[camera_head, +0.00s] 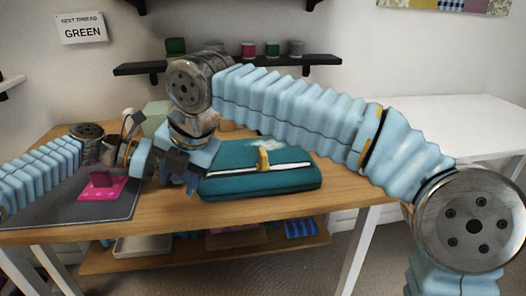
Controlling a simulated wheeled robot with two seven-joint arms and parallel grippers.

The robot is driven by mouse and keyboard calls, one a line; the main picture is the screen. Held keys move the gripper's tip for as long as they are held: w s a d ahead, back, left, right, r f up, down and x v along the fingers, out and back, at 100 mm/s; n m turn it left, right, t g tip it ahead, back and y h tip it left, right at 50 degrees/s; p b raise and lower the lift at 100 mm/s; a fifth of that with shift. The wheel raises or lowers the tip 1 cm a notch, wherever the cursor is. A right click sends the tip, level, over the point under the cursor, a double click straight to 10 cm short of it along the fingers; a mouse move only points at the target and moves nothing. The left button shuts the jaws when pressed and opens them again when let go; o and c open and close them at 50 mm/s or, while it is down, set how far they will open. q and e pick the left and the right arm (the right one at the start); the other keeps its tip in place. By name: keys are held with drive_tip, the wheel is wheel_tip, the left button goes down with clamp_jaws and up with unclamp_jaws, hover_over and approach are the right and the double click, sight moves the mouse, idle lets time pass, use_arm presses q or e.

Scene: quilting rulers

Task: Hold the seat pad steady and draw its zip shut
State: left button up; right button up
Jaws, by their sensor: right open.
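The teal seat pad (237,186) lies on the wooden table, with a pale zip line (292,166) across its upper face. A yellow pull tab (263,160) stands on the zip near the pad's middle. My right gripper (178,183) points down at the pad's left end, open, with its fingers beside the pad; I cannot tell whether it touches.
A pink ruler block with a dark red knob (101,180) sits on a grey mat (50,206) at the table's left. A pale green box (157,113) stands behind the grippers. A wall shelf (130,69) holds several spools. The wooden tabletop (345,185) right of the pad is clear.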

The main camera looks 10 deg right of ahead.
drive_tip(key=w+d+r+n+t+h, duration=0.1)
drive_tip(key=w+d+r+n+h, duration=0.15)
drive_tip(key=d+r, duration=0.55)
drive_tip(key=n+h, duration=0.1)
drive_tip(key=n, duration=0.1)
approach(263, 151)
drive_tip(key=x, duration=1)
drive_tip(key=shift+f, duration=0.1)
drive_tip(key=shift+c, duration=0.3)
clamp_jaws()
